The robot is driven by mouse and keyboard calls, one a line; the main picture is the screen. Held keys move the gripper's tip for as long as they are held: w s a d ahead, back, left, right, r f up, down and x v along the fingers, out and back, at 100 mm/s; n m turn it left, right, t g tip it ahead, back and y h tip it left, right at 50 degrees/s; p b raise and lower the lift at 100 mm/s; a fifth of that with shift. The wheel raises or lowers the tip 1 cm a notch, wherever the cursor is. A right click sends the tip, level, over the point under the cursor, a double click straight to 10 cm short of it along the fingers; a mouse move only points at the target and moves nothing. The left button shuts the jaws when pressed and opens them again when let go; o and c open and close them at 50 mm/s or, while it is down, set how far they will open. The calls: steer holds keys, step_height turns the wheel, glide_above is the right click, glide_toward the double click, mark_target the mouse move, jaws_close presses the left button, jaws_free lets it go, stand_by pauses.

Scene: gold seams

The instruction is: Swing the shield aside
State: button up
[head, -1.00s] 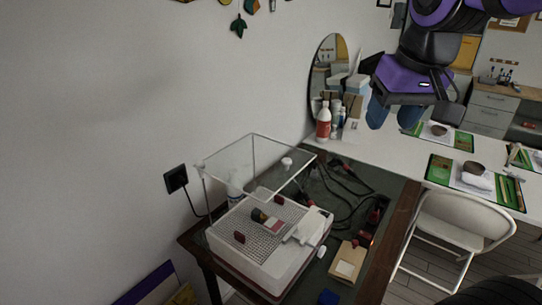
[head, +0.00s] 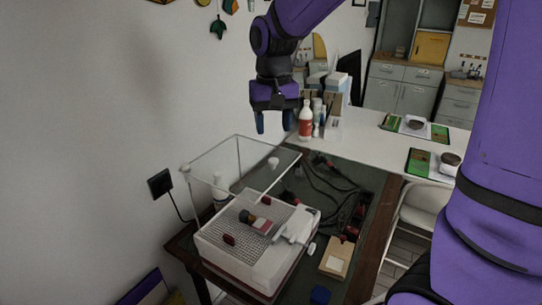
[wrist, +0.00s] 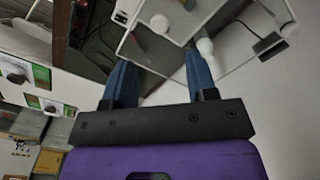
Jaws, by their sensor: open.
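The shield (head: 212,152) is a clear panel box with a thin white frame, standing over a white grinder (head: 262,255) with a grid top. A white round knob (head: 272,162) shows at the shield's upper part; in the wrist view, the knob (wrist: 160,23) appears ahead of the fingers. My gripper (head: 275,128) has blue fingers pointing down. It is open and empty, above the back of the shield and apart from it. In the wrist view, my gripper (wrist: 158,58) has a clear gap between its fingertips, with nothing held.
The grinder stands on a dark green bench (head: 335,190) with cables and a wooden block (head: 337,258). A red and white bottle (head: 305,122) stands on the white table (head: 365,150) behind. The wall with a black socket (head: 160,184) is close on the left.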

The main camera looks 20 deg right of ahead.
mark_target(273, 159)
step_height(273, 159, down, 9)
steer(key=shift+r, duration=0.15)
stand_by(0.4)
jaws_close()
